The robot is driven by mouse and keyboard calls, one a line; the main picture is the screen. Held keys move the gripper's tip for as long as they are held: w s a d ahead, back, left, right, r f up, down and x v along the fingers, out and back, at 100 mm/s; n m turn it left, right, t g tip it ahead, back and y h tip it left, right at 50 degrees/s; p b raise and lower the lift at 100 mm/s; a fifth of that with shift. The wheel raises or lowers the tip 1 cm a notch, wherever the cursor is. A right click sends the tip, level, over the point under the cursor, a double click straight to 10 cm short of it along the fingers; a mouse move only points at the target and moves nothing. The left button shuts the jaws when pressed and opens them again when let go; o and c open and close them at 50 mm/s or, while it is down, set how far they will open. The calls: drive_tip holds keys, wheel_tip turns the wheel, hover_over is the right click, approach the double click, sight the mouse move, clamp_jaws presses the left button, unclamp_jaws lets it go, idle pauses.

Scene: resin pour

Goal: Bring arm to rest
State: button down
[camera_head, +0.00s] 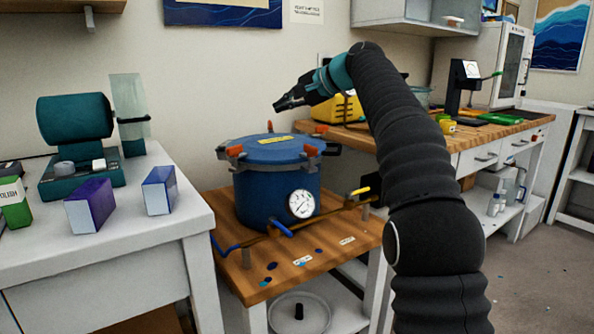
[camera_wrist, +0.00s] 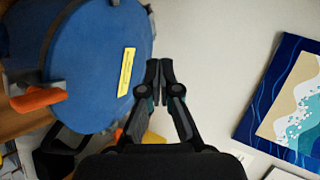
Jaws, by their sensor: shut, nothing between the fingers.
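My gripper (camera_head: 281,104) is at the end of my raised arm, in the air above and slightly right of the blue pressure pot. In the wrist view my gripper (camera_wrist: 160,66) has its two fingertips together with nothing between them. The blue pot (camera_head: 262,196) stands on a wooden-topped stand, its lid on, with orange-handled clamps around the rim and a round gauge on its front. In the wrist view the pot's lid (camera_wrist: 100,35) with a yellow label lies to the left of the fingers, apart from them.
A white table (camera_head: 110,243) at left holds a teal machine (camera_head: 76,130) and several small boxes. Behind my arm, a wooden-topped bench (camera_head: 487,134) carries a yellow case (camera_head: 340,108) and a black stand with a screen (camera_head: 459,86). Open floor (camera_head: 535,285) lies at right.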

drive_tip(key=s+d+f+n+h, duration=0.1)
drive_tip(key=s+d+f+h, duration=0.2)
drive_tip(key=s+d+f, duration=0.3)
drive_tip(key=s+d+f+n+h, duration=0.2)
drive_tip(key=s+d+f+h, duration=0.2)
drive_tip(key=s+f, duration=1.1)
drive_tip(key=s+d+f+n+g+h, duration=0.1)
drive_tip(key=s+d+f, duration=0.8)
drive_tip(key=s, duration=1.4)
wheel_tip(320, 180, down, 2)
drive_tip(key=n+h, duration=0.1)
drive_tip(key=h, duration=0.1)
drive_tip(key=shift+s+h, duration=0.3)
drive_tip(key=shift+s, duration=0.1)
